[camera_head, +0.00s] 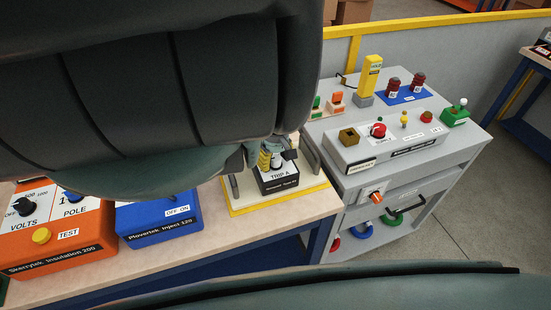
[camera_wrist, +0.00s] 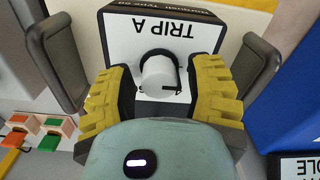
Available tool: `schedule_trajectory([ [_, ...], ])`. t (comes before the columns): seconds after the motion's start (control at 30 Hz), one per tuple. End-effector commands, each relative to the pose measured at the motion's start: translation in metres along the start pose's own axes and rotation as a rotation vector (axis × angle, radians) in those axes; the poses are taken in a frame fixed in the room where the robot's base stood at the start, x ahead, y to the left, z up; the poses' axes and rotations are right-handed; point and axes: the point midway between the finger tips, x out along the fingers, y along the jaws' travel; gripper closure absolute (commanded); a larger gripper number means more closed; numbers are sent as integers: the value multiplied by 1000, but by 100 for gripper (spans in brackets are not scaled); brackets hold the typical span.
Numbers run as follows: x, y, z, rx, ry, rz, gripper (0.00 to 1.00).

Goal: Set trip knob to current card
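The trip unit (camera_head: 281,185) is a small dark box with a white top marked "TRIP A", on a cream, yellow-edged base on the bench. It also shows in the wrist view (camera_wrist: 119,37), upside down. Its trip knob (camera_wrist: 158,73) is a white cylinder with a dark ring and a dark mark near its lower right. My gripper (camera_head: 276,160) is over the box. In the wrist view, its yellow-and-black fingers (camera_wrist: 160,88) stand on both sides of the knob, seemingly with small gaps. The knob's scale is largely hidden. I cannot make out a current card.
Grey upright handles (camera_wrist: 48,55) flank the trip unit. A blue Plovertek box (camera_head: 160,222) and an orange Skerrytek tester (camera_head: 60,245) stand to the left. A grey cabinet (camera_head: 400,180) with knobs and lamps stands to the right. My arm blocks much of the head view.

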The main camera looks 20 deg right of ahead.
Motion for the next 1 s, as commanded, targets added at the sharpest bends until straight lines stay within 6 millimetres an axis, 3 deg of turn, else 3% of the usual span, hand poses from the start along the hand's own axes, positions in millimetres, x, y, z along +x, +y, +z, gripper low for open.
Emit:
schedule_trajectory([
  [0.07, 0, 0, 0, 0, 0, 0, 57],
  [0.47, 0, 0, 0, 0, 0, 0, 99],
  [1.0, 1, 0, -1, 50, 2, 2, 100],
])
